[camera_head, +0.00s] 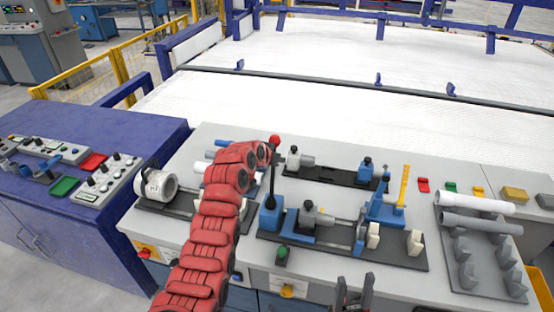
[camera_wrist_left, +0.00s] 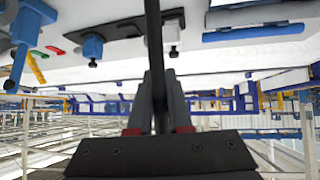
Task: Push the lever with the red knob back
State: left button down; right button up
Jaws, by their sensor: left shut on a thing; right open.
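The lever (camera_head: 272,185) is a black rod that stands near upright from a blue base (camera_head: 271,215) and has a red knob (camera_head: 275,140) on top. My left arm reaches up from the bottom, and its gripper is mostly hidden behind the arm in the head view. In the left wrist view my left gripper (camera_wrist_left: 160,85) is shut on the black lever rod (camera_wrist_left: 153,35), which runs between its fingers. The knob cannot be made out there. My right gripper (camera_head: 353,293) is open and empty at the bottom edge, in front of the bench.
The grey bench (camera_head: 330,145) carries clamp fixtures around the lever, with a blue clamp and yellow handle (camera_head: 404,185) to the right. A white pipe (camera_head: 475,203) and a grey pipe (camera_head: 482,225) lie on a rack at right. A blue control cabinet (camera_head: 150,130) stands left.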

pick_arm(q)
jog(key=c, duration=1.1)
grip_release()
jog(key=shift+w+r, duration=0.1)
jog(key=shift+r, duration=0.05)
jog(key=shift+o, duration=1.3)
jog(key=shift+w+f, duration=0.15)
jog(key=shift+f, duration=0.05)
jog(key=shift+s+r, duration=0.1)
jog(key=shift+s, duration=0.1)
jog(key=b+v, duration=0.4)
jog(key=v, duration=1.3)
jog(key=shift+b, duration=0.3)
